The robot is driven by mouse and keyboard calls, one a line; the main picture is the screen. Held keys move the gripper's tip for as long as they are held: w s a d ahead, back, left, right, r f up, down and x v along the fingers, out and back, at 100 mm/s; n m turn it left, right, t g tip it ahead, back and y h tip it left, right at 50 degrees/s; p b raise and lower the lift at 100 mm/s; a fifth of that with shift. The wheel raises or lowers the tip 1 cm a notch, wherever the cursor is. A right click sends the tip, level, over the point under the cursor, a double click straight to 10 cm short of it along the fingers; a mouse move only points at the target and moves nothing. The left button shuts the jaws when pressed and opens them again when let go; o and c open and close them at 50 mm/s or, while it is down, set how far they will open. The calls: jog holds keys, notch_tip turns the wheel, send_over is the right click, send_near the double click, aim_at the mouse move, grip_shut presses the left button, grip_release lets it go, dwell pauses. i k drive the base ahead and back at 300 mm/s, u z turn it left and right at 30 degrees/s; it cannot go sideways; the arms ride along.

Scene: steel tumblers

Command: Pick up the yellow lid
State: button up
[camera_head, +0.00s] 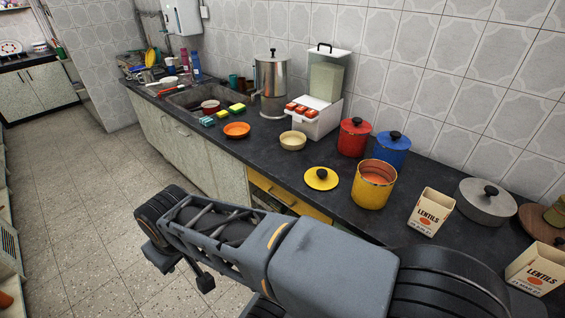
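The yellow lid (313,182) is round and flat with a black knob in its middle. It lies knob up on the dark countertop, near the front edge. The open yellow pot (371,190) stands just to its right, with orange contents showing inside. My arm stretches across the bottom of the view, below and in front of the lid. The end of my arm and its fingers cannot be made out, so whether the gripper is open or shut is not shown.
A red pot (352,138) and a blue pot (391,152) stand behind the yellow pot. A cream bowl (293,141) is behind the lid to the left. A lentils box (430,212) and a grey lidded pan (487,203) stand to the right. Bare counter surrounds the lid's left side.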

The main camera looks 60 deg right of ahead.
aim_at(318, 178)
jog(key=i, duration=1.1)
jog(key=z, duration=2.95)
